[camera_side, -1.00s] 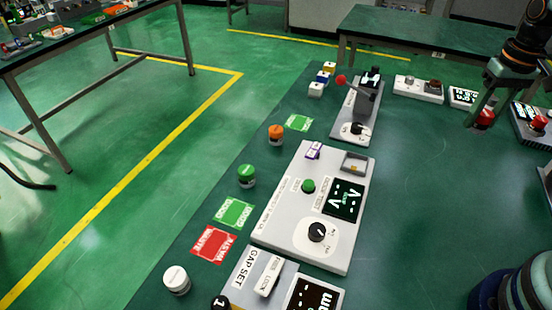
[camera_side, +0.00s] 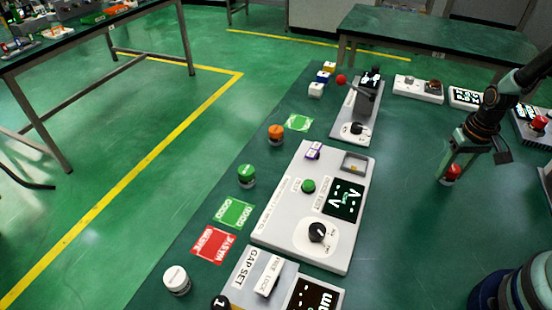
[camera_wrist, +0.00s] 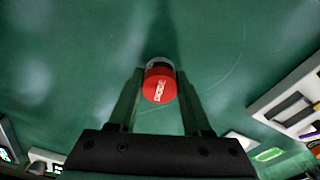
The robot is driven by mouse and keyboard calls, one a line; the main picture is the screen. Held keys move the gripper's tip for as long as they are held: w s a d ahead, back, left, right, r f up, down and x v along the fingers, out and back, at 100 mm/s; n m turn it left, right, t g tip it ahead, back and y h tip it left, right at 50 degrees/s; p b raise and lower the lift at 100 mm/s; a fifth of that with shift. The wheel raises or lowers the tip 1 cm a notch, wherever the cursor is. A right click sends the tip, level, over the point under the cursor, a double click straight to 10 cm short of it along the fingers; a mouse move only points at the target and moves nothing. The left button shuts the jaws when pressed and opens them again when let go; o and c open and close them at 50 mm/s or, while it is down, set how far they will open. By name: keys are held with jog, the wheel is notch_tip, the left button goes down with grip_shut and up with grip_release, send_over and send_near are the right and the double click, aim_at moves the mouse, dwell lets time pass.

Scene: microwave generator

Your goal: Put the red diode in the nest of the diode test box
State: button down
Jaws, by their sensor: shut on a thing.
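The red diode (camera_side: 452,173) is a short cylinder with a red lettered cap and a pale and dark lower part. My gripper (camera_side: 451,168) is shut on it, right of the diode test box, over open table. The wrist view shows the red cap (camera_wrist: 159,86) between my two fingers (camera_wrist: 160,100). I cannot tell how high the diode is above the table. The diode test box (camera_side: 283,218) is a light grey panel with a green button, black knob and lit display. The framed recess at its far right corner looks like the nest (camera_side: 355,163) and appears empty.
Orange (camera_side: 276,134), green (camera_side: 247,175) and white (camera_side: 176,280) capped parts stand left of the box. A device with a red-knobbed lever (camera_side: 360,105) stands behind it. The table between box and gripper is clear.

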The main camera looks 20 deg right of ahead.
aim_at(455, 171)
jog(key=shift+f, duration=0.4)
jog(key=shift+f, duration=0.15)
jog(key=shift+c, duration=1.7)
grip_release()
notch_tip(455, 171, up, 12)
jog(key=s+a+r+n+t, duration=0.2)
jog(key=a+r+n+t, duration=0.2)
jog(key=a+r, duration=0.8)
jog(key=shift+a+t, duration=0.15)
jog(key=shift+t, duration=0.15)
jog(key=shift+o, duration=0.5)
jog(key=shift+s+a+r, duration=0.2)
jog(key=shift+s+r, duration=0.05)
